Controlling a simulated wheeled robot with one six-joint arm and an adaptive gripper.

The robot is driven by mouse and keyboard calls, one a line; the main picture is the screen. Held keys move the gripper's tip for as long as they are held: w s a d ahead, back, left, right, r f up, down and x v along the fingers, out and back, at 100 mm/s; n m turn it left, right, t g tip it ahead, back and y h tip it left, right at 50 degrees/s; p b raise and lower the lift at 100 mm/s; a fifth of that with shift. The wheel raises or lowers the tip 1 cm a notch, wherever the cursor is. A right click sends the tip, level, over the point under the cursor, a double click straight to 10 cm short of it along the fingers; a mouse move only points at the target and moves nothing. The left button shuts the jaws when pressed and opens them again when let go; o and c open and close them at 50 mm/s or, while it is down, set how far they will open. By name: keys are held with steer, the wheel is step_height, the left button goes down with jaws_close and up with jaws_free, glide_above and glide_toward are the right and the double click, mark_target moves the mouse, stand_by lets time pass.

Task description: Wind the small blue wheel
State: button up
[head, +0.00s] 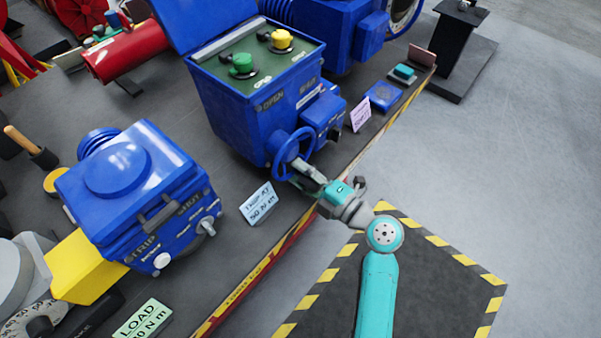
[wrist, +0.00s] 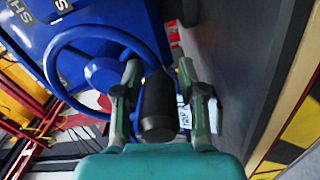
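The small blue wheel (head: 280,155) is on the front of the large blue actuator housing (head: 225,110). In the wrist view the wheel's rim (wrist: 95,31) and hub fill the upper left. A black cylindrical knob (wrist: 158,108) stands out toward the camera at the right of the rim. My gripper (wrist: 160,68) is at the wheel's right side, with its two fingers apart, one on each side of the knob. Whether the fingers touch the knob cannot be told. In the head view my gripper (head: 300,168) covers the wheel's lower right part.
A smaller blue actuator (head: 130,185) stands to the left on the bench. A blue label card (head: 259,203) and a pink card (head: 361,114) stand near the bench's front edge. Open floor lies to the right, with a striped mat (head: 440,290) below my arm.

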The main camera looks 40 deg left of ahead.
steer(key=shift+d, duration=0.1)
steer(key=s+d, duration=0.1)
steer(key=d, duration=1)
steer(key=shift+d, duration=0.35)
steer(key=s+d+f+m+t+h, duration=0.4)
steer(key=d+f+m+t+h, duration=0.4)
steer(key=f+m, duration=0.5)
steer(key=s+d+f+m+t+h, duration=0.1)
steer(key=s+d+f+m+h, duration=0.2)
steer(key=s+d+m, duration=0.65)
steer(key=s+d+r+m+t+h, duration=0.2)
steer(key=s+d+m+h, duration=0.35)
steer(key=d, duration=0.35)
steer(key=s+d+r+m+t+h, duration=0.1)
steer(key=s+d+r+m, duration=0.3)
steer(key=s+r, duration=0.5)
step_height(320, 180, up, 2)
steer(key=shift+s+r+t, duration=0.2)
steer(key=shift+s+t, duration=0.2)
steer(key=shift+t, duration=0.2)
